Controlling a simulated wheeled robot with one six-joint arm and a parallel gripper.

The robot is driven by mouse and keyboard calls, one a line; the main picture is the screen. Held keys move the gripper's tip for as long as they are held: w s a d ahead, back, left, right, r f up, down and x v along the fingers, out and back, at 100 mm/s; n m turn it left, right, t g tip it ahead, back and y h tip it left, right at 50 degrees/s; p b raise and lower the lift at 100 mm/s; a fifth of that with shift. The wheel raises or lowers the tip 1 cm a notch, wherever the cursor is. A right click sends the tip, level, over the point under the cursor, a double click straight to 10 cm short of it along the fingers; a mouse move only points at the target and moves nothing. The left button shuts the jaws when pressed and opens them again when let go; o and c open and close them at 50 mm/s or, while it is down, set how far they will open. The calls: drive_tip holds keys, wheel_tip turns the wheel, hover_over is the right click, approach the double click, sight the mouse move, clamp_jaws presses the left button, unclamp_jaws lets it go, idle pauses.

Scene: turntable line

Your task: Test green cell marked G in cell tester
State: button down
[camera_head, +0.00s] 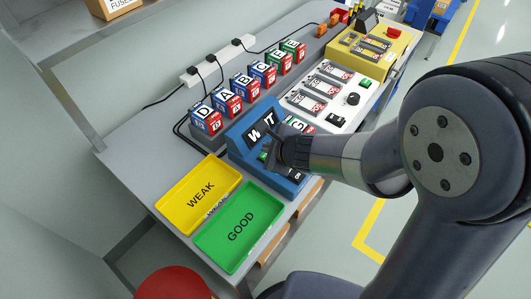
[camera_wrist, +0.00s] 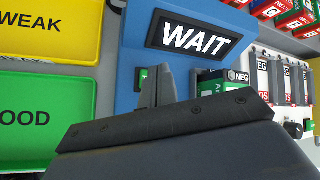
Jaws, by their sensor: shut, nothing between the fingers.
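The blue cell tester (camera_head: 240,140) stands on the bench, and its display (camera_head: 262,130) reads WAIT; the display also shows in the wrist view (camera_wrist: 194,40). A green and white cell (camera_head: 298,125), with what looks like a G, sits at the tester's right side; in the wrist view the cell (camera_wrist: 212,84) stands by a NEG label, its lower part hidden by my gripper. My gripper (camera_head: 268,151) is shut and empty, its tips low in front of the display. In the wrist view the tips (camera_wrist: 157,84) are beside a small green button (camera_wrist: 143,77); contact cannot be told.
A yellow WEAK tray (camera_head: 180,182) and a green GOOD tray (camera_head: 225,255) lie left of the tester. Several lettered blocks (camera_head: 237,85) stand in a row behind it. A white panel with cells (camera_head: 345,112) and a yellow unit (camera_head: 350,65) stand to the right.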

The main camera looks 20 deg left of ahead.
drive_tip(key=shift+r+p, duration=2.15)
drive_tip(key=shift+r, duration=0.35)
drive_tip(key=shift+r+p, duration=1.9)
drive_tip(key=shift+p, duration=0.4)
drive_tip(key=shift+f, duration=0.1)
wheel_tip(320, 180, down, 6)
drive_tip(key=b, duration=0.5)
drive_tip(key=shift+r+b, duration=0.2)
drive_tip(key=shift+b, duration=0.45)
